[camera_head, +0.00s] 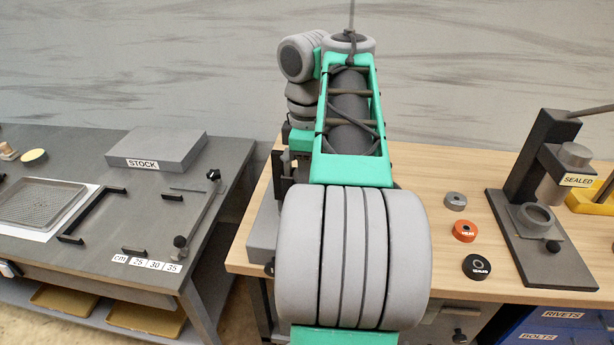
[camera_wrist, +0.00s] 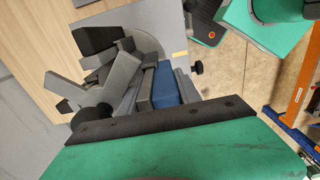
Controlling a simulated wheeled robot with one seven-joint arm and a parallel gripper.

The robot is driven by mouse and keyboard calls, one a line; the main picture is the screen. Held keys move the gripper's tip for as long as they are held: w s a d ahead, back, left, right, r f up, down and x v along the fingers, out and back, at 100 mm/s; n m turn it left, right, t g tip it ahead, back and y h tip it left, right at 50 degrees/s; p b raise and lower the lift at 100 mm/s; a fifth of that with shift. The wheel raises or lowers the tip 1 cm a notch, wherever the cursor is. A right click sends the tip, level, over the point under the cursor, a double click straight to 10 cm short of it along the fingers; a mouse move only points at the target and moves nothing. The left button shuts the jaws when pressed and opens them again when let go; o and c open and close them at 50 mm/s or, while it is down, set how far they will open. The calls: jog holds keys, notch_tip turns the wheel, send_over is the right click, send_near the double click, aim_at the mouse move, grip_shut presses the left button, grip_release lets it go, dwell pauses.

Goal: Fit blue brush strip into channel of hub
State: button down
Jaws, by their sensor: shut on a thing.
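The blue brush strip (camera_wrist: 165,87) shows in the wrist view as a short blue block, just beyond the dark edge of my gripper's mount. My gripper (camera_wrist: 164,92) is shut on it, with grey finger pieces on either side. The hub (camera_wrist: 97,92) appears to be the grey part with several radiating arms and dark ends, just left of the strip. The strip is close beside the hub; I cannot tell whether they touch. The hub's channel and the strip's lower part are hidden. In the head view my arm hides the gripper, strip and hub.
The hub's grey base (camera_wrist: 155,25) stands on the wooden bench (camera_head: 420,175). Right of my arm are a grey ring (camera_head: 455,201), an orange ring (camera_head: 465,231), a black ring (camera_head: 477,267) and a dark press (camera_head: 538,190). A grey table (camera_head: 95,150) stands left.

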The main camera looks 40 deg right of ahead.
jog(key=shift+f+b, duration=0.75)
jog(key=shift+f, duration=0.05)
jog(key=c, duration=0.8)
grip_release()
jog(key=shift+a, duration=0.1)
jog(key=shift+o, duration=0.2)
notch_tip(320, 180, up, 9)
jog(key=p, duration=0.8)
jog(key=shift+f, duration=0.3)
jog(key=shift+f, duration=0.1)
jog(key=shift+a, duration=0.1)
